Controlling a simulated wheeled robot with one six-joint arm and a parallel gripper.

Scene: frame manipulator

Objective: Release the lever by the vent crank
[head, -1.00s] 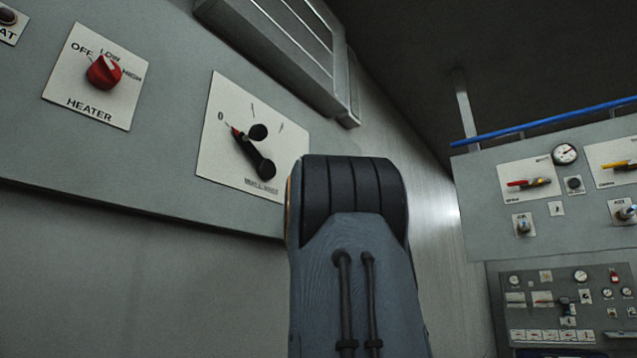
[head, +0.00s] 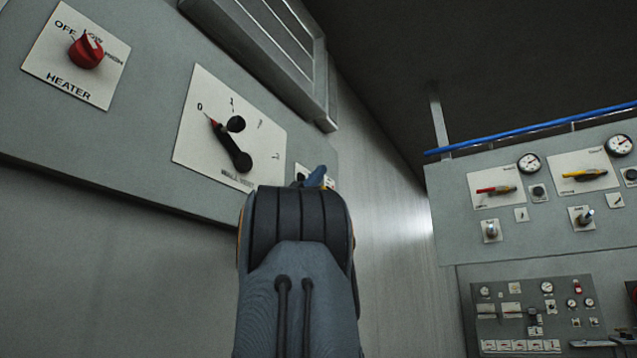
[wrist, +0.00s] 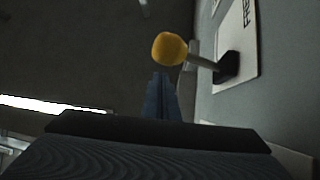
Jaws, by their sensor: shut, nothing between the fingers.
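In the wrist view a lever with a round yellow knob (wrist: 169,49) stands out on a grey stem from a black base on a white plate (wrist: 237,45), whose lettering is cut off. My gripper (wrist: 160,80) is shut and empty, its bluish fingers just below the knob in the picture. I cannot tell whether they touch it. In the head view the black vent crank (head: 232,146) sits on its white plate with its red tip near 0. A small white plate (head: 301,172) right of it is mostly hidden by my arm, and the lever is not visible there.
A red heater knob (head: 86,52) is on the same wall panel at upper left. A grey louvred box (head: 275,50) is above the crank. At right, a panel with gauges and switches (head: 540,200) stands under a blue rail (head: 530,132).

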